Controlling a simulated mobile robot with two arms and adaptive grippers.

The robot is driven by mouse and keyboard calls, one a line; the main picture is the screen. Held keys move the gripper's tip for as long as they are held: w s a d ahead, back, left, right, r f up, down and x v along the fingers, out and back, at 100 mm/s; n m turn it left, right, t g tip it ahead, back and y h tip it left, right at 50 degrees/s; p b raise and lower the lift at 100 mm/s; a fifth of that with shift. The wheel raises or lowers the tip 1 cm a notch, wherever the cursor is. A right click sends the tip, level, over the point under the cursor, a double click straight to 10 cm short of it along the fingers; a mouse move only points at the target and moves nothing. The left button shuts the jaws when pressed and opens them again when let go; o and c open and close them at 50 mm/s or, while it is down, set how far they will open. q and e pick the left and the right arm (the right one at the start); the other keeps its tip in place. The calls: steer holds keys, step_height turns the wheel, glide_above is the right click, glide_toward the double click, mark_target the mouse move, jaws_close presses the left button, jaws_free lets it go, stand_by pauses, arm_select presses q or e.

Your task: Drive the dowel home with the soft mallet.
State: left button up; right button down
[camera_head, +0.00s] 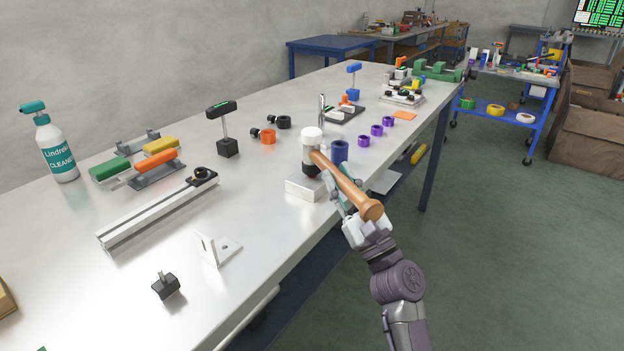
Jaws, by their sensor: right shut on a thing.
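The soft mallet (312,149) has a pale head with a white upper face, a dark lower face and a wooden handle. My right gripper (342,196) is shut on the handle, beyond the table's front edge. The mallet head stands upright over a pale metal block (304,189) on the table. I cannot tell whether its lower face touches the block. No dowel can be made out there; the head covers that part of the block. My left gripper is not in view.
A blue cylinder (340,151) stands close right of the mallet head, with purple rings (363,141) beyond. A white angle bracket (217,249), a black part (166,286) and a long rail (158,212) lie to the left. Bare table (262,190) lies left of the block.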

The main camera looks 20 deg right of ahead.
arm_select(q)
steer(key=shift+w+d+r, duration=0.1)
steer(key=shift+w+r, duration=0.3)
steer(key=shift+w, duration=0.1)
arm_select(e)
steer(key=shift+f, duration=0.4)
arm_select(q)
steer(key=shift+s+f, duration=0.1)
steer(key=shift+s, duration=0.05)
arm_select(e)
steer(key=shift+r, duration=0.25)
arm_select(q)
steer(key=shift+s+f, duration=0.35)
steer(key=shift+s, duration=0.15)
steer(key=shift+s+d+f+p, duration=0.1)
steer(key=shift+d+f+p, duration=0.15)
steer(key=shift+p, duration=0.2)
arm_select(e)
steer(key=shift+r, duration=0.4)
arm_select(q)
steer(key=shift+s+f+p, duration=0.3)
arm_select(e)
steer(key=shift+r, duration=0.45)
